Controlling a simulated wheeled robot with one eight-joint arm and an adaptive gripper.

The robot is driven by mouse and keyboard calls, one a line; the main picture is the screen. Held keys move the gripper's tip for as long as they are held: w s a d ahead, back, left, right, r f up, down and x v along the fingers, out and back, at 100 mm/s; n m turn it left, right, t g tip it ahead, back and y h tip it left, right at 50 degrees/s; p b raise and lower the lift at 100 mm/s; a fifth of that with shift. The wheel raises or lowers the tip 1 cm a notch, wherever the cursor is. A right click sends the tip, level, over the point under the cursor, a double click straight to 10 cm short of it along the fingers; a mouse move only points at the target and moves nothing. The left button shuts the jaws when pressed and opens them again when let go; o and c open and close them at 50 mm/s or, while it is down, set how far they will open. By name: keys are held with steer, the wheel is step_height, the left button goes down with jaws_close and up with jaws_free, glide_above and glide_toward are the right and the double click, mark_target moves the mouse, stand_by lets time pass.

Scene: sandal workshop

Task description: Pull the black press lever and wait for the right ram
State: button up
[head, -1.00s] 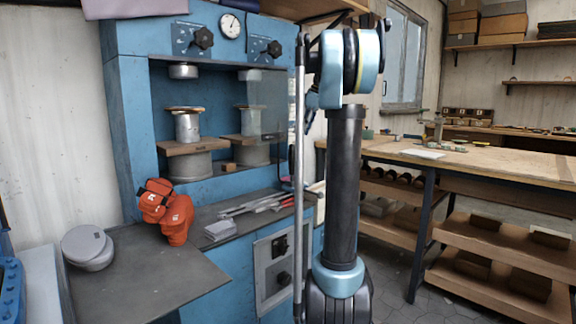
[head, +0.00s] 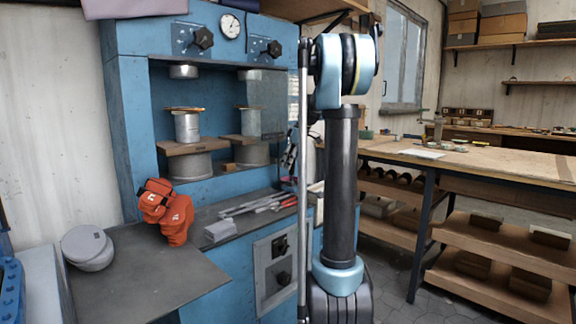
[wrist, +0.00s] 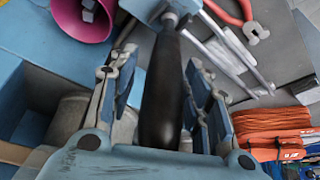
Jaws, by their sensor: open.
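The black press lever (wrist: 162,95) shows in the wrist view as a dark handle on a pale metal fitting. My gripper (wrist: 160,85) is open, with one finger on each side of the handle; I cannot tell whether they touch it. In the head view my arm hides the lever, and only a bit of my gripper (head: 290,156) shows beside the press. The blue press (head: 125,125) has two rams. The right ram (head: 250,75) is up, above a metal spool (head: 250,121) and apart from it. The left ram (head: 183,72) is up above another spool (head: 187,126).
A magenta cup (wrist: 85,18) and red-handled pliers (wrist: 238,18) show near the lever. A wooden workbench (head: 490,162) stands at right.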

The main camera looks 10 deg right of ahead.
steer(key=shift+a+f, duration=0.1)
steer(key=shift+f, duration=0.1)
jaws_close()
